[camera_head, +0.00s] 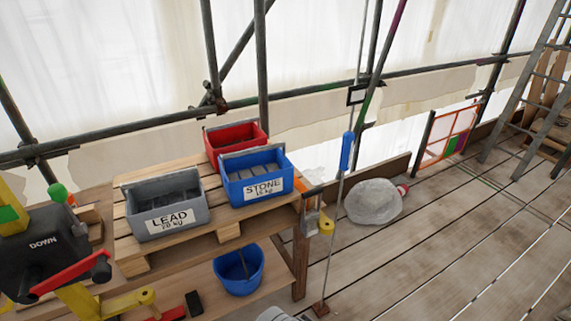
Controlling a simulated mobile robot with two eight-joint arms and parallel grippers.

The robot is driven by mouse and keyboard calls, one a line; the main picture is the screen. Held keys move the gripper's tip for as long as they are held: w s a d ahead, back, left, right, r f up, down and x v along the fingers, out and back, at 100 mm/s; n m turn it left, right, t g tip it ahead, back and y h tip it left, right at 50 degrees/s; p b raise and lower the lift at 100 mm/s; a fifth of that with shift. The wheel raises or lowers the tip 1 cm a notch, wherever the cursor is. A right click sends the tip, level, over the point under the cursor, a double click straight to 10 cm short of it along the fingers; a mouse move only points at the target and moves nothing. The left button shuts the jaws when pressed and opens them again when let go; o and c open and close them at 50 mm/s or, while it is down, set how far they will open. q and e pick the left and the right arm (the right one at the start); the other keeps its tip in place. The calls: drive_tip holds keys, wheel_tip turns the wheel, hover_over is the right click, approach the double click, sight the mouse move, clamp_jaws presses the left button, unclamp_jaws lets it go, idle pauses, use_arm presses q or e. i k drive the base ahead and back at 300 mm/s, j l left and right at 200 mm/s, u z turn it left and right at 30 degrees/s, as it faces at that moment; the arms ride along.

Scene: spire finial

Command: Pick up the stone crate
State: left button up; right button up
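The stone crate (233,193) is a blue open box with a white label reading STONE and a weight in kg too small to be sure of. It stands upright on a wooden pallet (123,227) on a wooden bench, at the centre left of the head view. Grey blocks show inside it, and a grey bar runs along its back rim. Neither of my grippers can be made out in this view.
A grey LEAD crate (167,222) stands left of the stone crate, and a red crate (232,136) behind it. A blue bucket (237,271) sits below. A black DOWN unit (45,255) is at left. Scaffold poles stand behind.

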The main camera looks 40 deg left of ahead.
sight(255, 168)
drive_tip(key=i+l+u, duration=0.2)
drive_tip(key=i, duration=0.25)
drive_tip(key=i+l+u, duration=0.1)
drive_tip(key=i+u, duration=0.15)
drive_tip(key=i, duration=0.2)
drive_tip(key=i+l+u, duration=0.2)
drive_tip(key=i, duration=0.25)
drive_tip(key=i+l+u, duration=0.15)
drive_tip(key=u, duration=0.3)
drive_tip(key=i+l+u, duration=0.25)
drive_tip(key=u, duration=0.15)
drive_tip(key=i+l+u, duration=0.1)
drive_tip(key=l+u, duration=0.35)
drive_tip(key=i+l+u, duration=0.15)
drive_tip(key=u, duration=0.25)
drive_tip(key=i+l+u, duration=0.1)
drive_tip(key=l+u, duration=0.15)
drive_tip(key=u, duration=0.2)
drive_tip(key=l+u, duration=0.2)
drive_tip(key=u, duration=0.2)
drive_tip(key=i+l, duration=0.05)
